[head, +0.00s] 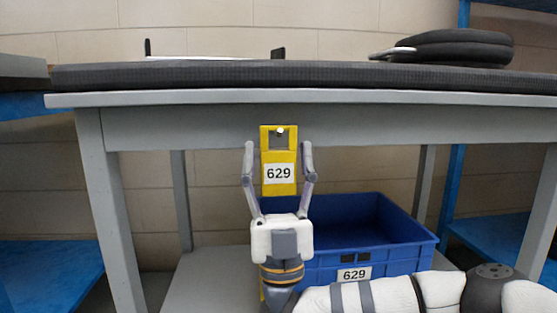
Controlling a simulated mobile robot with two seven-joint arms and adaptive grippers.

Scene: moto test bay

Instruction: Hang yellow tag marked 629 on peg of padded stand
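The yellow tag (279,188) marked 629 is upright against the front rail of the padded stand (400,126). A small pale peg (280,131) shows within the square opening near the tag's top, and the tag appears to hang on it. My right gripper (278,146) points up from below, with one finger on each side of the tag. A gap shows between each finger and the tag's edges, so it is open and not holding it. The tag's lower end is partly hidden by my gripper. My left gripper is not in view.
A blue crate (398,252) labelled 629 stands on the lower shelf (205,280) behind my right gripper. A dark round pad (455,46) and a low rack-like item (205,57) lie on the stand's padded top. Blue shelving stands at both sides.

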